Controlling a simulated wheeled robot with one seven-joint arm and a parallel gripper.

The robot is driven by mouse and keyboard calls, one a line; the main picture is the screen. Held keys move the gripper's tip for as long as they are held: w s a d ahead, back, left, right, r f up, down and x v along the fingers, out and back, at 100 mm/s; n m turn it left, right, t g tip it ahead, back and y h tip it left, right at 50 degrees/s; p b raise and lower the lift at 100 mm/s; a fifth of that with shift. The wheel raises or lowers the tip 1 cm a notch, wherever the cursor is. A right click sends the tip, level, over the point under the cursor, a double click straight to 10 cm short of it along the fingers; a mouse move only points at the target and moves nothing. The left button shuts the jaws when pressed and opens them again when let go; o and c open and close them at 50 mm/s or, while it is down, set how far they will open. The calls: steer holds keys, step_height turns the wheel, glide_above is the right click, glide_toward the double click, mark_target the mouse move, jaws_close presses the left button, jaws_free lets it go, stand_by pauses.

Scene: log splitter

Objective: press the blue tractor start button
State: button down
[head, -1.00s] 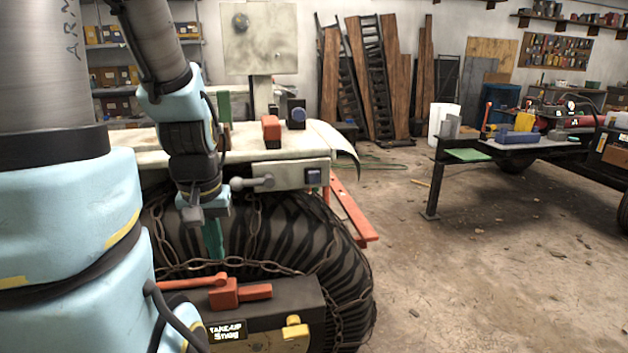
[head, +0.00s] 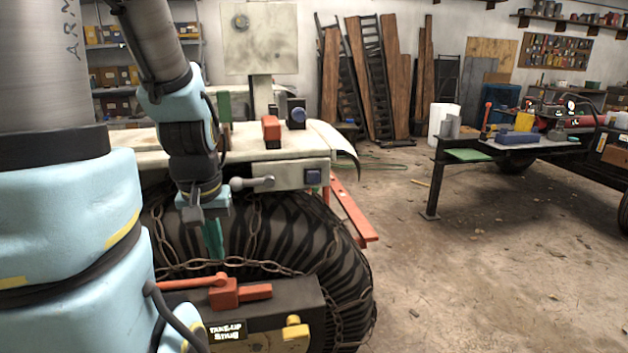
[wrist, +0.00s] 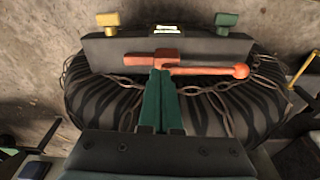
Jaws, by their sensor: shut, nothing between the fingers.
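A dark box (head: 262,318) with the red-orange lever (head: 240,292) and a yellow knob (head: 295,329) stands before the chained tire (head: 300,240). A grey ball-ended lever (head: 255,184) sticks out left of the square button. Floor to the right is open up to a trailer (head: 480,150).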

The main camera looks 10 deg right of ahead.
mark_target(314, 178)
steer(key=s+d+f+g+y+b, duration=0.2)
steer(key=d+f+y+b, duration=0.1)
steer(key=d, duration=0.1)
steer(key=d+r+n+t+y+b, duration=0.1)
steer(key=d+r+t+y+b, duration=0.2)
steer(key=d, duration=0.6)
steer(key=w+d+r+n+t+y+b, duration=0.1)
steer(key=d+r+t+y+b, duration=0.3)
steer(key=d+t, duration=0.5)
step_height(314, 178, up, 3)
steer(key=shift+w+d+f+n+y, duration=0.2)
steer(key=shift+n+y, duration=0.2)
steer(key=shift+y, duration=0.5)
steer(key=shift+w+p, duration=0.55)
steer(key=shift+w, duration=3.9)
